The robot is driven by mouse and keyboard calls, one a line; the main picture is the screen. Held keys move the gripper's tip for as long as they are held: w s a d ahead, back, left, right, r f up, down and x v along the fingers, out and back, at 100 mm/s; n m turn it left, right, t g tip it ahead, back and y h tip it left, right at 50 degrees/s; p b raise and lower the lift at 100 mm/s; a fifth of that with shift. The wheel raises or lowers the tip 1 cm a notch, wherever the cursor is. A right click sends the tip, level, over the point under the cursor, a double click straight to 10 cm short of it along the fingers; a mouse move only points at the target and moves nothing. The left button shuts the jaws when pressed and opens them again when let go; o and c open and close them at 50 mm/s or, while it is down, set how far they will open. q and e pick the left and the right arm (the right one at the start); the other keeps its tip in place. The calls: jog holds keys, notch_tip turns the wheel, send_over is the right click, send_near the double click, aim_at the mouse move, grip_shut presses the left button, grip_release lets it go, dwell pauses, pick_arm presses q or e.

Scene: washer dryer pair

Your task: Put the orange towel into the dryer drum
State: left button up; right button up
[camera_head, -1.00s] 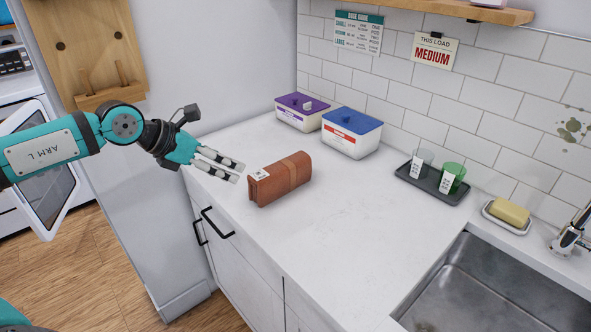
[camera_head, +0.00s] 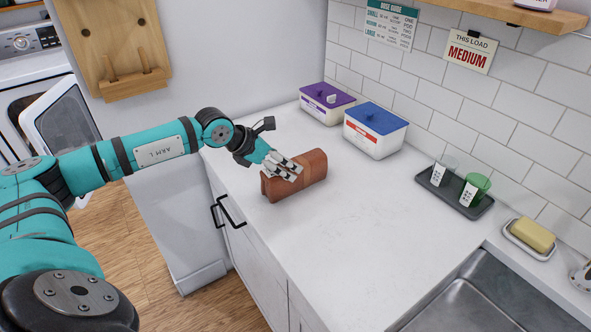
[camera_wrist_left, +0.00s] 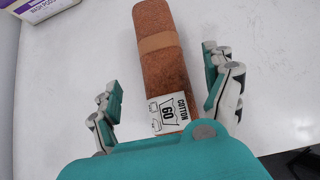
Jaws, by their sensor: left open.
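The orange towel (camera_head: 309,174) is a rolled, rust-orange bundle with a lighter band, lying on the white counter. In the left wrist view the towel (camera_wrist_left: 163,65) carries a white label reading "COTTON 60" at its near end. In the left wrist view the left gripper (camera_wrist_left: 167,92) is open, with fingers apart on either side of the towel and gaps between. The appliance with an open door (camera_head: 62,117) is at the far left; its drum interior is not visible. My right gripper is not in view.
On the counter (camera_head: 345,235) stand a purple-lidded box (camera_head: 326,104), a blue-lidded box (camera_head: 375,131), and a dark tray (camera_head: 456,203) with two cups. A soap dish (camera_head: 530,238) and sink (camera_head: 470,315) are at right. The counter front is clear.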

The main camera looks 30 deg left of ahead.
aim_at(314, 163)
pick_arm(q)
jog(key=shift+w+d+f, duration=0.15)
jog(key=shift+w+f, duration=0.15)
jog(key=p+x, duration=0.2)
jog(key=x, duration=0.2)
jog(key=shift+w+d+f, duration=0.2)
jog(key=shift+f, duration=0.15)
jog(key=c, duration=1.7)
jog(key=shift+o, duration=0.2)
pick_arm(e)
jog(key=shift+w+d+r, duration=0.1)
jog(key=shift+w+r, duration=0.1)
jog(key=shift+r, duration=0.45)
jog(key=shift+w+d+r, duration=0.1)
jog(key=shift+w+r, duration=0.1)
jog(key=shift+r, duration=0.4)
pick_arm(q)
jog(key=shift+r, duration=0.2)
